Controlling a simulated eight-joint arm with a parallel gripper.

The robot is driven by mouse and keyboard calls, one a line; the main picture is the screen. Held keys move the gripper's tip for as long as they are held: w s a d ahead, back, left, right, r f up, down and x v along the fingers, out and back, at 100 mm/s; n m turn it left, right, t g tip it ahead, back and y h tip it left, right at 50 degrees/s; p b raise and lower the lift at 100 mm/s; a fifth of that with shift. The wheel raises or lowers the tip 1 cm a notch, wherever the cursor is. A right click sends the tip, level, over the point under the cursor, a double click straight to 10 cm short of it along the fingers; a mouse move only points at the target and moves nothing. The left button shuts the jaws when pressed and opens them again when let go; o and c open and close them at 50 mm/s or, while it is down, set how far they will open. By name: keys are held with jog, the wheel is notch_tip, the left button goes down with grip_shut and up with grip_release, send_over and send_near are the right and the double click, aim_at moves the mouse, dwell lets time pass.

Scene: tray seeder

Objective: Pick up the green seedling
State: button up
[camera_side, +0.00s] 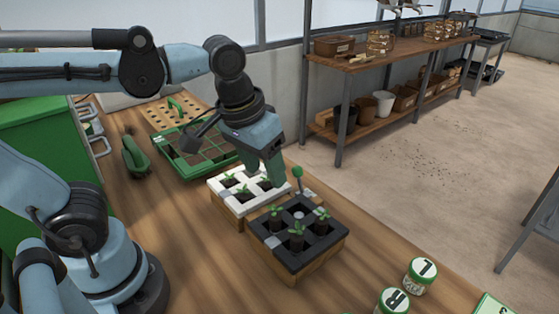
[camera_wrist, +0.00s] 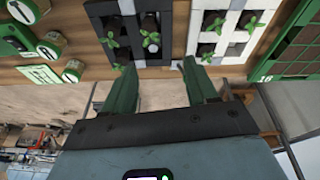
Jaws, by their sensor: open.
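Several small green seedlings stand in the cells of two trays. In the side view the black tray (camera_side: 322,248) holds seedlings such as the front one (camera_side: 297,232) and the right one (camera_side: 321,214). The white tray (camera_side: 222,205) behind it also holds a few, one of them at its left (camera_side: 228,180). My gripper (camera_side: 272,172) hangs over the back right of the white tray, with green fingers pointing down. In the wrist view my gripper (camera_wrist: 157,68) is open, its fingers wide apart with nothing between them. Seedlings in the black tray (camera_wrist: 110,40) lie beyond the fingertips.
A green tray (camera_side: 163,162) and a wooden holed board (camera_side: 165,108) lie behind. Jars marked L (camera_side: 420,275) and R (camera_side: 392,302) stand at the front right. Bare bench lies left of the black tray.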

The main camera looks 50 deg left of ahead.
aim_at(275, 217)
jog(key=shift+n+g, duration=0.3)
jog(key=shift+g, duration=0.5)
jog(key=shift+w+d+f, duration=0.15)
jog(key=shift+d+f, duration=0.15)
jog(key=shift+f, duration=1.4)
jog(key=shift+w+d+f, duration=0.1)
jog(key=shift+d+f, duration=0.25)
jog(key=shift+f, duration=1.3)
jog(key=shift+w+d+f, duration=0.15)
jog(key=shift+d+f, duration=0.15)
jog(key=shift+f, duration=1.4)
grip_shut()
